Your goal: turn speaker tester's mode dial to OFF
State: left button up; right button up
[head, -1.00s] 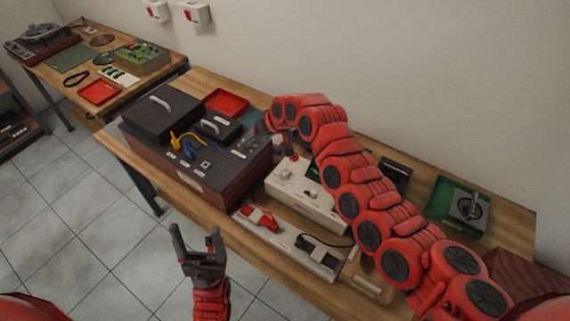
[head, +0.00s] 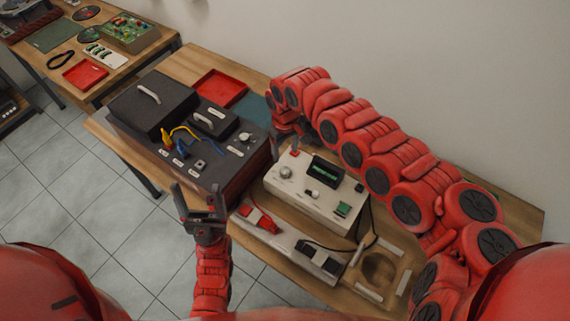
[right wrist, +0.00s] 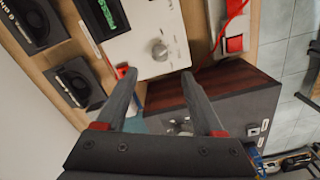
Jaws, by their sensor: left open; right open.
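A cream box with a green display, which looks like the speaker tester (head: 338,194), sits on the bench. A silver knob (head: 285,172) is near its left end and another knob (head: 314,195) is near its front; I cannot read which is the mode dial. The left-end knob also shows in the right wrist view (right wrist: 160,50), just beyond the fingertips. My right gripper (right wrist: 160,73) is open and empty, above the gap between tester and dark box; the arm partly hides it in the head view. My left gripper (head: 198,192) is open and empty, in front of the bench.
A dark box (head: 225,171) with cables and a knob stands left of the tester. A pale strip (head: 283,240) with red and black parts lies in front. A red tray (head: 221,88) is behind. Round-coned speaker units (right wrist: 76,82) lie near the tester. Floor before the bench is clear.

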aim_at(285, 170)
notch_tip(285, 170, down, 9)
jog(key=shift+a+f+p, duration=0.15)
jog(key=shift+p, duration=0.55)
jog(key=shift+w+f, duration=0.1)
jog(key=shift+f, duration=0.4)
grip_shut()
